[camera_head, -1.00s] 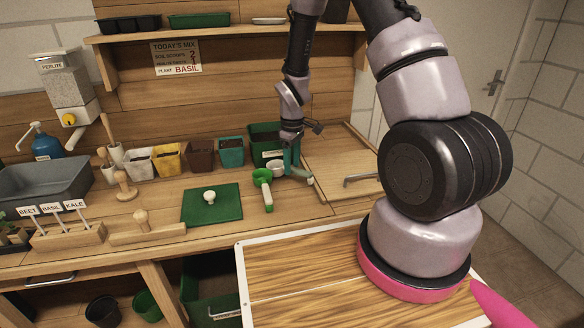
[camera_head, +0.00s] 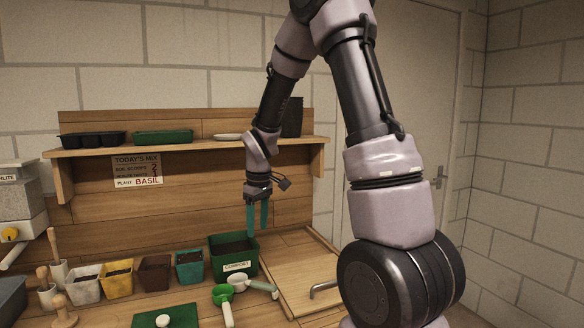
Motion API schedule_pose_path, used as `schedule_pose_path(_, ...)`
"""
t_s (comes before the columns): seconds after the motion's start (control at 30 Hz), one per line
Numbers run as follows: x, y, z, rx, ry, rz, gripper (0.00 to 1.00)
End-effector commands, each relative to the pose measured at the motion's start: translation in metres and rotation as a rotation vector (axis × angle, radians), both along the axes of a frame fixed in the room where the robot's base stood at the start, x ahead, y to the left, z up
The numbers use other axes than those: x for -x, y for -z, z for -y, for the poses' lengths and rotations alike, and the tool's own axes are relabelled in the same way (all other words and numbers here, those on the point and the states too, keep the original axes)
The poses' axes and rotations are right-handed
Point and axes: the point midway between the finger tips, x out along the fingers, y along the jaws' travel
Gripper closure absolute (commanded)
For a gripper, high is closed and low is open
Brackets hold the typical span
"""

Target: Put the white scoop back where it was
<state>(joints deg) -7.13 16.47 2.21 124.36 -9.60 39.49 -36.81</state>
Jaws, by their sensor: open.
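The white scoop (camera_head: 262,286) lies on the bench, its cup at the left and its handle pointing right. It is in front of the green compost bin (camera_head: 244,262). A green scoop (camera_head: 222,294) with a pale handle lies beside it on the left, close to its cup; I cannot tell whether they touch. My gripper (camera_head: 257,231) has teal fingers pointing down, parted and empty. In the picture it is above the white scoop, overlapping the compost bin's back edge, and clear of the scoop.
Several pots, including a teal pot (camera_head: 190,267) and a yellow pot (camera_head: 118,280), stand in a row to the left. A wooden board with a metal handle (camera_head: 323,287) is at the right. A shelf (camera_head: 195,145) with trays is behind my gripper. A green mat (camera_head: 186,315) lies in front.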

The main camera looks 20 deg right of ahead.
Motion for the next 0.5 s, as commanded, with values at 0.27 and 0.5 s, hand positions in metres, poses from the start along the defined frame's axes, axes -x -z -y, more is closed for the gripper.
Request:
schedule_pose_path(0.27,0.06,-0.126,0.023,-0.126,0.375,0.177,0.44)
schedule_pose_path(0.5,0.131,-0.195,0.036,-0.285,0.674,0.3,0.44)
